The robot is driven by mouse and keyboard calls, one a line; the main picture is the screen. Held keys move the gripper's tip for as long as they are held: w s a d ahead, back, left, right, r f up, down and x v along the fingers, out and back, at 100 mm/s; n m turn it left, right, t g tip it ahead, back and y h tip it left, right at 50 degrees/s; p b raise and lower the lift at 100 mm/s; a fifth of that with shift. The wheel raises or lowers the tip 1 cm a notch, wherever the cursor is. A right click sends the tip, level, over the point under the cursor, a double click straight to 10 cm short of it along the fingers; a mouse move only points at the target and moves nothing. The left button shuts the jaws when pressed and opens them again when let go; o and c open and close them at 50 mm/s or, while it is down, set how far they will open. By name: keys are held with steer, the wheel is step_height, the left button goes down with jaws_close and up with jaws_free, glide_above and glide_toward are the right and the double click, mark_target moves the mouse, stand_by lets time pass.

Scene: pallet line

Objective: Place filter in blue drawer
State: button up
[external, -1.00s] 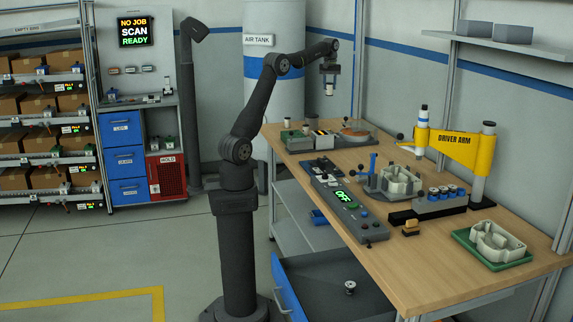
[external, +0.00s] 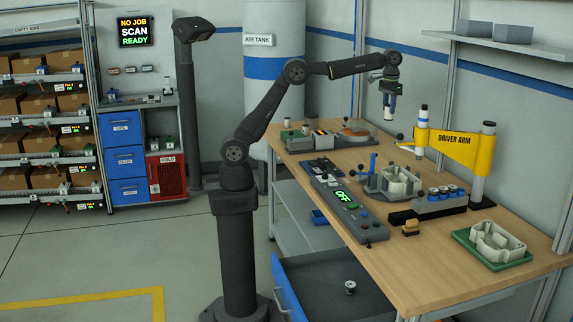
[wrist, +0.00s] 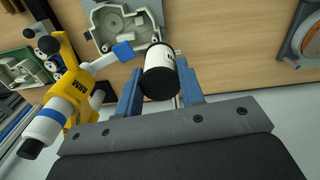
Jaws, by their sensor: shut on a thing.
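My gripper (external: 388,92) is shut on a white cylinder with black ends, which looks like the filter (wrist: 160,60). It holds the filter upright above the back part of the workbench. In the wrist view the blue fingers of my gripper (wrist: 160,88) stand on both sides of it. Under the near left side of the bench a drawer with a blue front (external: 290,290) is pulled open, low and far from the gripper. A small spool-like metal thing (external: 350,287) lies on its dark floor.
Closed blue drawers (external: 125,160) are in the back-left cabinet.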

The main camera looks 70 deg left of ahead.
steer(key=s+d+m, duration=0.3)
steer(key=s+d, duration=0.5)
steer(key=d, duration=0.4)
steer(key=s+d+m, duration=0.4)
steer(key=s+d, duration=0.3)
steer(key=d, duration=0.5)
steer(key=s+d+m, duration=0.3)
steer(key=s+d, duration=0.5)
steer(key=d, duration=0.4)
steer(key=s+d+m, duration=0.3)
steer(key=s+d, duration=0.1)
steer(key=s, duration=0.8)
steer(key=s+d+m, duration=0.3)
steer(key=s+d, duration=0.2)
steer(key=s, duration=0.6)
steer(key=s+d+m, duration=0.3)
steer(key=s+d, duration=0.1)
steer(key=s, duration=0.8)
glide_toward(328, 302)
steer(key=shift+d, duration=0.1)
steer(key=shift+f, duration=1.95)
steer(key=shift+f, duration=0.1)
